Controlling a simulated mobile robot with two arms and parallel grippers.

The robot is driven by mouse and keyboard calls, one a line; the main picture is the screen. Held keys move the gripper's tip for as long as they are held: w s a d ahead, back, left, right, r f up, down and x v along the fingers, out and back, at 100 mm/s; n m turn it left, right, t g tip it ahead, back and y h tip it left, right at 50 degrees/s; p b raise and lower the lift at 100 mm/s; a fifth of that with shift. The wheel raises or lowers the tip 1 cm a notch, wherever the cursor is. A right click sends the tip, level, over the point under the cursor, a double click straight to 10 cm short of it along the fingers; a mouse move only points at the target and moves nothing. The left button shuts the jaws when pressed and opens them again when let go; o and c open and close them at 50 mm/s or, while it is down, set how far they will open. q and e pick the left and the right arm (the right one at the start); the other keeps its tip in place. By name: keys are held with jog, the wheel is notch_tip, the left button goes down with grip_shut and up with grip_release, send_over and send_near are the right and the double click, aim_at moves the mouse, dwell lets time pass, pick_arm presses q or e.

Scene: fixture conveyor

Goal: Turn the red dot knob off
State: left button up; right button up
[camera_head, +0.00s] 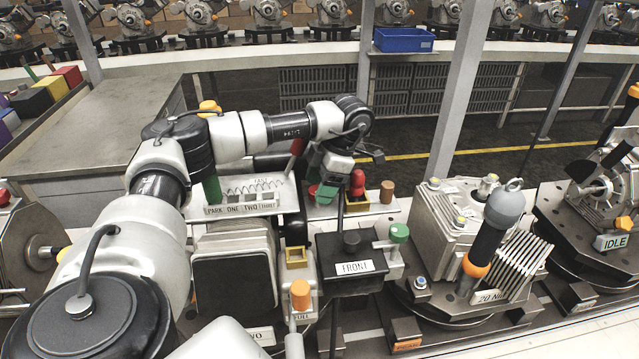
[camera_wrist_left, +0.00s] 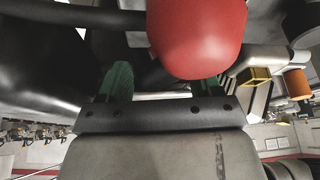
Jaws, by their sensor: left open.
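My left gripper (camera_head: 328,188) reaches down from the bent arm behind the black box marked FRONT. Its green finger pads also show in the wrist view (camera_wrist_left: 160,82), spread apart, so it is open. A large rounded red knob or cap (camera_wrist_left: 197,35) fills the top of the wrist view, very close and partly covering one finger. I cannot tell whether it touches the fingers. In the head view a red knob (camera_head: 357,183) stands beside the gripper, to its right. No dot can be made out on the red parts, so I cannot tell which is the red dot knob.
The black FRONT box (camera_head: 348,262) stands in front of the gripper, with a green knob (camera_head: 399,233) at its right. A PARK/ONE/TWO scale panel (camera_head: 243,210) is left. An orange-capped post (camera_head: 300,295) stands nearer. The grey table (camera_head: 120,115) at left is largely bare.

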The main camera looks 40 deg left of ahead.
pick_arm(q)
jog(key=shift+s+f, duration=0.1)
jog(key=shift+f, duration=0.2)
jog(key=c, duration=0.9)
jog(key=shift+a+n, duration=0.1)
jog(key=shift+n, duration=0.6)
jog(key=shift+c, duration=0.2)
jog(key=o, duration=0.9)
jog(key=shift+o, duration=0.2)
jog(key=shift+r, duration=0.1)
